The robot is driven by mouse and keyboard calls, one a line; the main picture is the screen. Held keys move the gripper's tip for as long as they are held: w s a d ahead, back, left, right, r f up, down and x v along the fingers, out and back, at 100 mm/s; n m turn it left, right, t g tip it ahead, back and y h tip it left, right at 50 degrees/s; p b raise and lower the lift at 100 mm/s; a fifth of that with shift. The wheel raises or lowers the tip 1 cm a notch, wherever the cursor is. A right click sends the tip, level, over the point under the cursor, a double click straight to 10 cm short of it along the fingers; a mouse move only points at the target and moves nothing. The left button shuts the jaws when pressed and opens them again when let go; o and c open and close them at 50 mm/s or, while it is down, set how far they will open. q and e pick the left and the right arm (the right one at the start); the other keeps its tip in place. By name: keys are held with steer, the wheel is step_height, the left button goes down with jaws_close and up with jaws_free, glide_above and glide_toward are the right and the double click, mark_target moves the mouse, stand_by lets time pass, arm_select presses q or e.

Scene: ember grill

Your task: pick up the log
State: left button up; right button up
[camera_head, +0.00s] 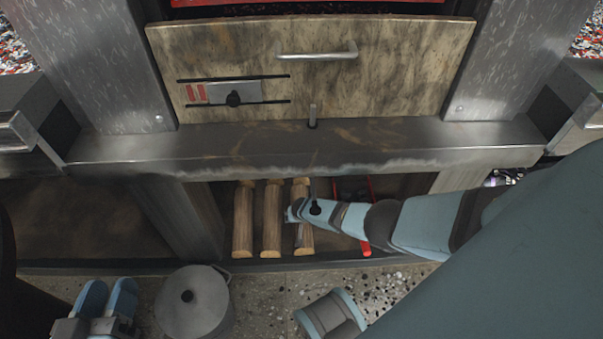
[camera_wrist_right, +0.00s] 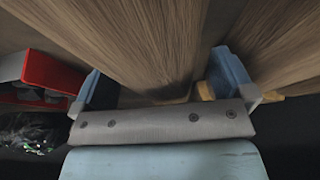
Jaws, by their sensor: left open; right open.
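Three brown logs lie side by side on the low shelf under the grill: a left log (camera_head: 242,220), a middle log (camera_head: 271,220) and a right log (camera_head: 303,240). My right gripper (camera_head: 293,212) reaches in from the right at the right log and covers part of it. In the right wrist view my right gripper (camera_wrist_right: 162,70) is open, with wood grain of a log (camera_wrist_right: 165,40) filling the space between and beyond its blue fingers. Whether the fingers touch it I cannot tell. My left gripper (camera_head: 108,288) is open and empty at the bottom left.
A red object (camera_head: 366,247) lies right of the logs, partly behind my right arm; a red container (camera_wrist_right: 50,78) shows in the right wrist view. A lidded grey pot (camera_head: 195,305) stands on the speckled floor. A metal beam (camera_head: 300,145) crosses above the shelf.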

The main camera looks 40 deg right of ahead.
steer(key=shift+w+f, duration=0.1)
steer(key=c, duration=1.5)
